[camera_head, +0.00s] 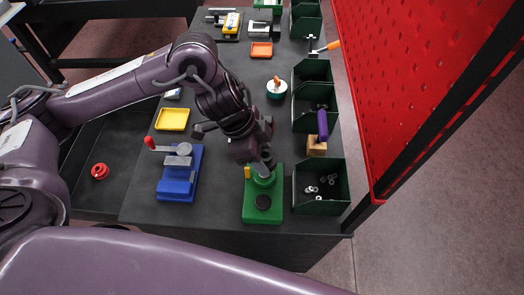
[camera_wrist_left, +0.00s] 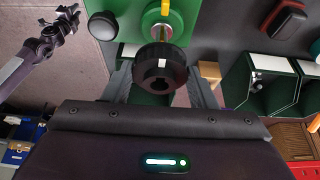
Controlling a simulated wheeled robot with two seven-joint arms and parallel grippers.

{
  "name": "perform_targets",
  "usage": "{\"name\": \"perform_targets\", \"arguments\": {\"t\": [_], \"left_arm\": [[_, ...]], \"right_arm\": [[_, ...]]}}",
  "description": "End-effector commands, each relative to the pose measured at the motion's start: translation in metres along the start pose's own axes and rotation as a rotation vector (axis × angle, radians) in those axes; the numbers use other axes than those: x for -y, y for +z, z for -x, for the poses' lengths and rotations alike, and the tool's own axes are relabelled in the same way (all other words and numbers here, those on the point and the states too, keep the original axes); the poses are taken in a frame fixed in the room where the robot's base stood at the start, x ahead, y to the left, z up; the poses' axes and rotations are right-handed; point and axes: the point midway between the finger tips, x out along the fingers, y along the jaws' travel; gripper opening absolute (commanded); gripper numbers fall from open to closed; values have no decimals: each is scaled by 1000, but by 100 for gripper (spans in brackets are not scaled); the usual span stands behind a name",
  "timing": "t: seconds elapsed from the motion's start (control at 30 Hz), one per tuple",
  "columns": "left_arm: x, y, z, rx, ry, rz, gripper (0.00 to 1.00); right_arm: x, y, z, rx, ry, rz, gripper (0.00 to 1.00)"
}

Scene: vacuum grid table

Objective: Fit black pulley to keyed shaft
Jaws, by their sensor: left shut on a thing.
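The black pulley (camera_wrist_left: 161,68) is held between the fingers of my left gripper (camera_wrist_left: 163,88), its round face and notched bore showing in the left wrist view with a pale mark at the rim. In the head view my left gripper (camera_head: 262,155) is over the back part of the green fixture (camera_head: 262,213). The keyed shaft (camera_wrist_left: 161,33) shows on that fixture, just beyond the pulley in the wrist view. I cannot tell whether pulley and shaft touch. My right gripper (camera_wrist_left: 66,20) seems to show, dark and small, at the wrist view's upper left; its jaws are unclear.
A blue fixture (camera_head: 178,180) with a red-knobbed handle stands left of the green one. Green bins (camera_head: 320,205) line the right side, one holding several metal rings. A wooden block (camera_head: 316,146) with a purple piece stands close by. A red pegboard (camera_head: 420,70) rises at the right.

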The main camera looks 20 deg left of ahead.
Motion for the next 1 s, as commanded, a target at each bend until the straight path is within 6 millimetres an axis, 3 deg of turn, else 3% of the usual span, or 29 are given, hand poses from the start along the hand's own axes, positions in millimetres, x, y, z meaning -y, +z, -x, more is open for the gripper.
{"name": "perform_targets", "arguments": {"t": [1.0], "left_arm": [[0, 8, -20, -1, 1, 1, 26]], "right_arm": [[-3, 2, -14, 0, 3, 2, 23]]}}
